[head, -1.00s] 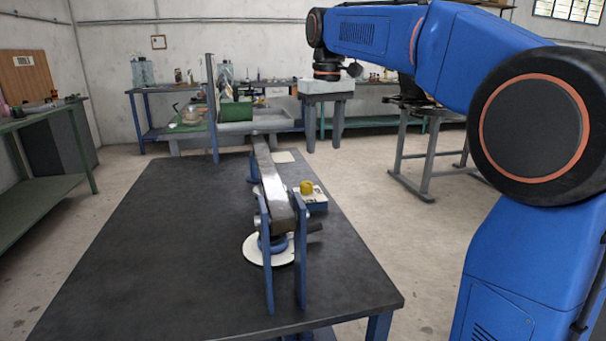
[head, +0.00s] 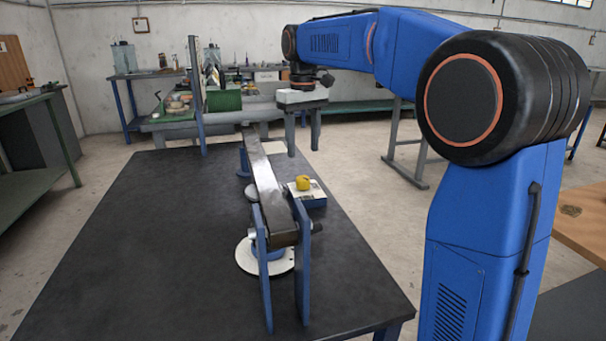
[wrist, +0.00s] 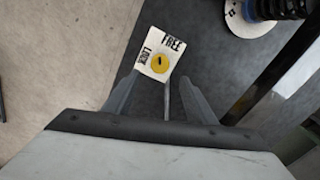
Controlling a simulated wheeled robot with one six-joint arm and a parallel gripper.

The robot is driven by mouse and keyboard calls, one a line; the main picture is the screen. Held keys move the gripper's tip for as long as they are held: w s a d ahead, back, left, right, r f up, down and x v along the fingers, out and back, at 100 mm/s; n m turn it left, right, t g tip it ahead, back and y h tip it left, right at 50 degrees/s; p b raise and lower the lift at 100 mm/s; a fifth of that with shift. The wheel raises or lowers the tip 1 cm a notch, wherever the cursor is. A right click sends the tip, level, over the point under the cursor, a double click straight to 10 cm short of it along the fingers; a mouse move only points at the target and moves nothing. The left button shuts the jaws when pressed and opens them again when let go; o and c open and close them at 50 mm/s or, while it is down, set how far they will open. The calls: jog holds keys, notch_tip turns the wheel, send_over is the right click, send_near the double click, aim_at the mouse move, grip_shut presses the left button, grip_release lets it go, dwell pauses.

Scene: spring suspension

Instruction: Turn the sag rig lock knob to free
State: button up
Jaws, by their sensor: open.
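The yellow lock knob (head: 303,183) stands on a small blue box with a pale top plate (head: 318,192), beside the long metal beam of the sag rig (head: 265,180). In the wrist view the knob (wrist: 160,62) has a small dark mark, and its white plate (wrist: 150,48) reads FREE at the upper right and LOCK at the left. My gripper (head: 303,150) hangs above and, in the head view, behind the knob, with its two fingers apart and nothing between them. In the wrist view the knob shows just beyond the gap between the fingertips (wrist: 160,76), not held.
The blue uprights (head: 303,265) of the rig stand near the table's front, over a white round base (head: 246,258). The dark tabletop (head: 140,240) is clear on the left. A bench with a green box (head: 226,99) stands behind. A wooden surface (head: 580,218) shows at right.

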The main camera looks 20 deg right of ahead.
aim_at(303, 178)
notch_tip(303, 178, down, 9)
jog(key=shift+f, duration=0.15)
jog(key=shift+c, duration=0.6)
jog(key=c, duration=0.9)
